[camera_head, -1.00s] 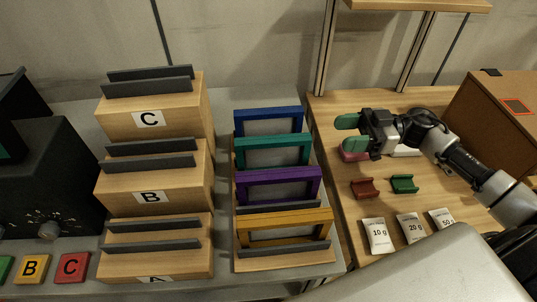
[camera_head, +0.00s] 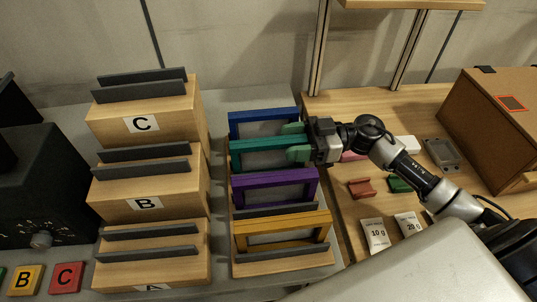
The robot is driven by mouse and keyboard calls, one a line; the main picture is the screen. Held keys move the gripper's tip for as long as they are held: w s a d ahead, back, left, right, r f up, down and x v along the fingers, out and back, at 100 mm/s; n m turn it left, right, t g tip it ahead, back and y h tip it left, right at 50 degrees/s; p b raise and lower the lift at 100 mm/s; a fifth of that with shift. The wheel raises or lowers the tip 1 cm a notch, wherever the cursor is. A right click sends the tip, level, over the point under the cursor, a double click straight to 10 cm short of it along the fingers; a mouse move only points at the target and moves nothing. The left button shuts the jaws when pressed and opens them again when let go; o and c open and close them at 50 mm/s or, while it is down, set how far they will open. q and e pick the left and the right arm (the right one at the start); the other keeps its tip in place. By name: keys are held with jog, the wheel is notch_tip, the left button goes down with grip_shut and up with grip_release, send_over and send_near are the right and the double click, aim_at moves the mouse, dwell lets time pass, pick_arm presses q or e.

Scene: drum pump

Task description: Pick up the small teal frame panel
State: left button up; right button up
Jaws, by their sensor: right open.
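The small teal frame panel (camera_head: 262,145) stands upright in a wooden rack (camera_head: 285,265), between the blue frame panel (camera_head: 250,117) behind it and the purple frame panel (camera_head: 275,178) in front. My right gripper (camera_head: 297,142) is at the right end of the teal frame. Its green-tipped fingers are open, one behind and one in front of the frame's right end. I cannot tell whether either finger touches it. The frame's right end is partly hidden by the gripper. My left gripper is out of view.
A yellow frame panel (camera_head: 284,220) stands at the front of the rack. Wooden stepped blocks (camera_head: 150,173) marked A, B and C stand to the left. On the right table are red (camera_head: 361,189) and green holders, weight packets (camera_head: 375,234) and a cardboard-brown box (camera_head: 495,120).

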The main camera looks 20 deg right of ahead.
jog(key=shift+a, duration=0.2)
grip_shut()
jog(key=shift+r, duration=0.1)
